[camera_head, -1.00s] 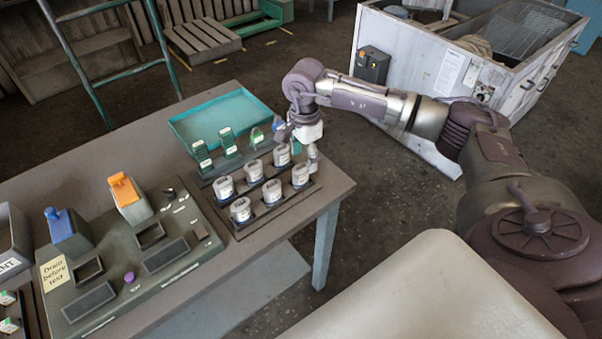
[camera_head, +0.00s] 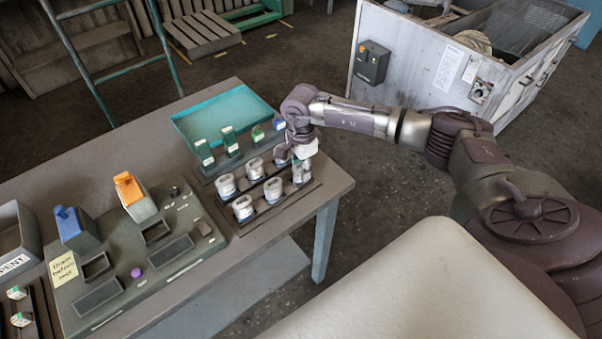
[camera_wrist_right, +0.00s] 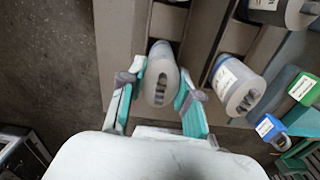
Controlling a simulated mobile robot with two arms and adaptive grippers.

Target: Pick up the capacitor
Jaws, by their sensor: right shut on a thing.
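Several white capacitors with oval tops and printed labels stand in two rows in a dark rack (camera_head: 262,212) on the table. My right gripper (camera_head: 301,170) is at the right end of the front row, shut on the capacitor (camera_wrist_right: 159,88) there. In the right wrist view its teal fingers (camera_wrist_right: 160,76) lie on both sides of that capacitor, which still stands upright in its slot. In the head view the fingers partly cover it. A neighbouring capacitor (camera_wrist_right: 240,88) stands to the right in the wrist view. My left gripper is not in view.
Behind the rack are small green and blue parts (camera_head: 231,141) and an empty teal tray (camera_head: 225,115). To the left is a test box (camera_head: 150,262) with blue and orange-topped units. The table's right edge is close to the rack; a white cabinet (camera_head: 425,65) stands beyond.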

